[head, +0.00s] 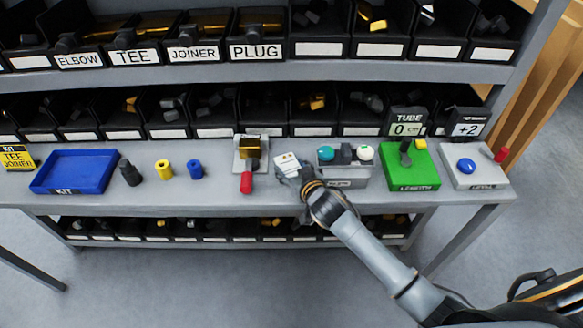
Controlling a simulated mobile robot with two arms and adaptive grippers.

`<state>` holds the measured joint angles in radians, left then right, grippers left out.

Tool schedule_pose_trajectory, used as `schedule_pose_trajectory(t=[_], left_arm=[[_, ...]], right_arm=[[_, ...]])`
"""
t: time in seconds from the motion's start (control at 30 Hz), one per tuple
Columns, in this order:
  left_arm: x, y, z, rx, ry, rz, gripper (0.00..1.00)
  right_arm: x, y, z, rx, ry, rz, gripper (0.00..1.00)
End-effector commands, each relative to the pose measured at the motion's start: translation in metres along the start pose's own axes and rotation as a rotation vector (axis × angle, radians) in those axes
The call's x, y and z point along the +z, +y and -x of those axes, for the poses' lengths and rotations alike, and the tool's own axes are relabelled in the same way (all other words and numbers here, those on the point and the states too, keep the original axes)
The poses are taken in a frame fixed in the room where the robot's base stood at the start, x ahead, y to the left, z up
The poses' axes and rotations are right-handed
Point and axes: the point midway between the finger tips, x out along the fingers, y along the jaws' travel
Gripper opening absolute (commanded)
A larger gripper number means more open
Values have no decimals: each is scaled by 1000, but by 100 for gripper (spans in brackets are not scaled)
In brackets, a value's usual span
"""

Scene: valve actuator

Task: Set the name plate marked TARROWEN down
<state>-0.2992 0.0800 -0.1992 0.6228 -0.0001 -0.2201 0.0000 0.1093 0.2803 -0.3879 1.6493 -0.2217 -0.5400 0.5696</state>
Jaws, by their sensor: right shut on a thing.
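A small white plate (287,162) with dark marks shows at the tips of my right gripper (290,175), at the middle of the bench. Its lettering is too small to read, so I cannot confirm the name TARROWEN. My right gripper is shut on the plate, seen from above and behind, and its fingers are partly hidden by the wrist. I cannot tell whether the plate touches the bench top or is just above it. My left gripper is not in view.
Left of the plate stands a fixture with a red handle (246,182). A blue kit tray (72,172) lies left. Bins line the back.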

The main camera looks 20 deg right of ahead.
Motion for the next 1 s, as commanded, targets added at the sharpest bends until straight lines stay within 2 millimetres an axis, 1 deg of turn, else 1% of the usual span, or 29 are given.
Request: schedule_pose_trajectory(t=[0.2,0.23,0.27,0.3,0.57,0.67,0.77,0.83,1.0], left_arm=[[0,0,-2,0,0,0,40],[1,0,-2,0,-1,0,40],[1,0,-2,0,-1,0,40],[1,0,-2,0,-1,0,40],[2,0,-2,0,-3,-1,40],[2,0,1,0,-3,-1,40],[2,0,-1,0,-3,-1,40],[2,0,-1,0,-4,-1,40],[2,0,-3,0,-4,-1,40]], right_arm=[[2,0,-1,0,1,-1,21],[3,0,-1,0,0,0,58],[2,0,-1,0,0,0,64],[2,0,-1,0,0,0,65],[2,0,-1,0,0,0,65],[-3,0,1,0,1,1,65],[0,0,10,-1,1,0,65],[0,0,20,-1,0,0,65],[1,0,54,-1,0,-1,65]])
